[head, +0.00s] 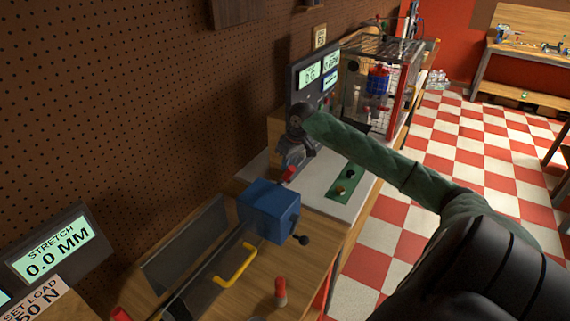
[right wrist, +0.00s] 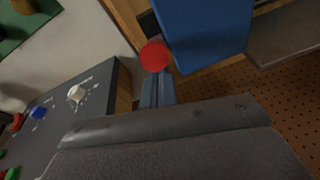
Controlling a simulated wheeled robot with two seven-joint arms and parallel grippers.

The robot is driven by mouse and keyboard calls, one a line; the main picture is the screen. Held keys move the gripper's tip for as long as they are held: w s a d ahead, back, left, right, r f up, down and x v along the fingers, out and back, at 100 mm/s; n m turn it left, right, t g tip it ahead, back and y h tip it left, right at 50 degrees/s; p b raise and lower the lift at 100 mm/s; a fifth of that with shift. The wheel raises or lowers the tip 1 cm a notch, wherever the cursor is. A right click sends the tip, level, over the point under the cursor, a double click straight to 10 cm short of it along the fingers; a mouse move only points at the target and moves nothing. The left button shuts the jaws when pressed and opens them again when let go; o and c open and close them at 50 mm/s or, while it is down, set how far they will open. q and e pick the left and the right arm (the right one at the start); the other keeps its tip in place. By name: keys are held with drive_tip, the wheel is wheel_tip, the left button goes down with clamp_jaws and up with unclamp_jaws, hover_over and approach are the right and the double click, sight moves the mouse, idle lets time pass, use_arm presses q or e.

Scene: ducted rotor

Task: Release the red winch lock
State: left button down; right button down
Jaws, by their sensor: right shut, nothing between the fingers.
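The blue winch box (head: 270,208) sits on the wooden bench in the head view, with a dark knob on its right side. A red knob (head: 289,174), which looks like the winch lock, stands at its back edge. In the right wrist view the red knob (right wrist: 153,56) shows as a round disc beside the blue box (right wrist: 208,35). My right gripper (head: 287,160) is shut and empty, just behind the knob. In the right wrist view its fingertips (right wrist: 156,82) lie right by the knob; I cannot tell whether they touch it. My left gripper is not in view.
A yellow handle (head: 235,266) and a red-topped post (head: 280,292) are in front of the winch. A "STRETCH 0.0 MM" display (head: 52,250) stands at left. Behind are a green button panel (head: 345,184), grey display console (head: 298,80) and wire cage (head: 385,85). A pegboard wall borders the bench.

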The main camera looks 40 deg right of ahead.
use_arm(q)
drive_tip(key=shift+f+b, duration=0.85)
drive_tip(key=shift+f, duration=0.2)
use_arm(e)
drive_tip(key=shift+s+f+t, duration=0.3)
drive_tip(key=shift+s+t, duration=0.25)
drive_tip(key=shift+t, duration=0.35)
